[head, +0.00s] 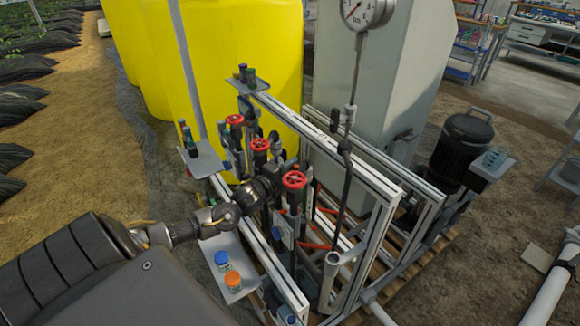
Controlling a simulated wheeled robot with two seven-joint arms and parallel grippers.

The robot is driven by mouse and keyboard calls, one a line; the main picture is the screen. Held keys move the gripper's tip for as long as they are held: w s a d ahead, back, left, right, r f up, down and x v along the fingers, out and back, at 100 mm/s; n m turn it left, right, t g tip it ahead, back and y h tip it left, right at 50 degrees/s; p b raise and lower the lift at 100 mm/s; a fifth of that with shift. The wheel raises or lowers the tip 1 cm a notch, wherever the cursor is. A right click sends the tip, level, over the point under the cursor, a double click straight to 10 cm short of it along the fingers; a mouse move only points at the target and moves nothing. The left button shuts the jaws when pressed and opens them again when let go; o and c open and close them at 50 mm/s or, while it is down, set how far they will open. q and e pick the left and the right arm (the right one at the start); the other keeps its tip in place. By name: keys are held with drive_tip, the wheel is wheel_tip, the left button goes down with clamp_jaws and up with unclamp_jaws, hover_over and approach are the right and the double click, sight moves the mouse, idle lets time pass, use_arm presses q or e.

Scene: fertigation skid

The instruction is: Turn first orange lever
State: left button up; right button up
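Orange-red lever-like parts (318,245) show low inside the aluminium frame, partly hidden behind pipes and rails; I cannot tell which is the first lever. Three red round handwheels stand in a row on dark valves: a near one (294,180), a middle one (260,144) and a far one (235,120). My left gripper (272,182) reaches in from the left, between the near and middle handwheels and beside their valve bodies. Its fingers blend into the dark valves, so I cannot tell their opening or any contact. My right gripper is out of view.
The aluminium frame (345,157) stands around the piping. A shelf at the front left holds blue-lidded (222,260) and orange-lidded (232,281) jars. A hanging gauge (367,12) and its pipe stand right of the valves. Yellow tanks (240,60) stand behind.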

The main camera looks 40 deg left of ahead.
use_arm(q)
clamp_jaws()
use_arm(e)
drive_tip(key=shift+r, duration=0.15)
use_arm(q)
drive_tip(key=shift+s+d+r+n+y+p, duration=0.15)
drive_tip(key=shift+n+y+p, duration=0.15)
drive_tip(key=shift+p, duration=0.15)
drive_tip(key=n+y+p, duration=0.1)
drive_tip(key=y, duration=0.1)
drive_tip(key=s+n+g+y+p, duration=0.1)
drive_tip(key=y, duration=0.1)
drive_tip(key=n+y+p, duration=0.1)
drive_tip(key=y, duration=0.1)
drive_tip(key=shift+s+d+n+p, duration=0.25)
drive_tip(key=shift+s+n+p, duration=0.05)
drive_tip(key=shift+n+p, duration=0.1)
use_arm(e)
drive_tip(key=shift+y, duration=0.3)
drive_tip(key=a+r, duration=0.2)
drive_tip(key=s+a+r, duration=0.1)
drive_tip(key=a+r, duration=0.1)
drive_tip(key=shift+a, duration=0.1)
use_arm(q)
drive_tip(key=o, duration=0.7)
unclamp_jaws()
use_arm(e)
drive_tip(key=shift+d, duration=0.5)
